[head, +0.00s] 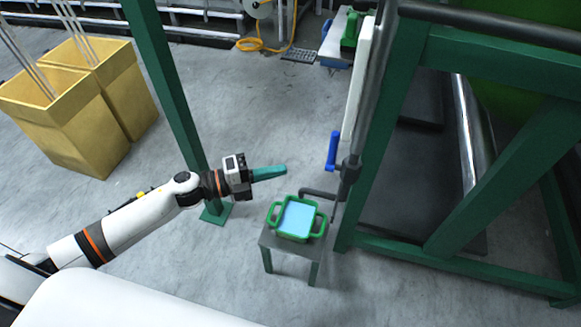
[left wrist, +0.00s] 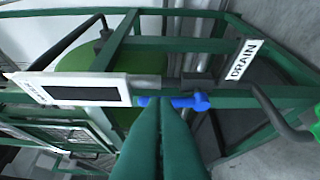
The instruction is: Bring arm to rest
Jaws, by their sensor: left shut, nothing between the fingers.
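My left arm (head: 135,222) reaches in from the lower left in the head view. Its gripper (head: 284,169) has green fingers that are shut with nothing between them. The fingers also show in the left wrist view (left wrist: 160,108), pressed together and pointing toward a blue handle. In the head view the gripper is in the air, left of the blue valve handle (head: 332,150) and apart from it. The handle also shows in the left wrist view (left wrist: 185,102), just beyond the fingertips. My right gripper is not in view.
A green-rimmed tray of light blue liquid (head: 297,217) stands on a small stand (head: 266,239) below the gripper. A green post (head: 165,90) rises beside my arm. A green machine frame (head: 400,130) fills the right. Yellow bins (head: 65,125) stand far left. A DRAIN label (left wrist: 244,60) shows.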

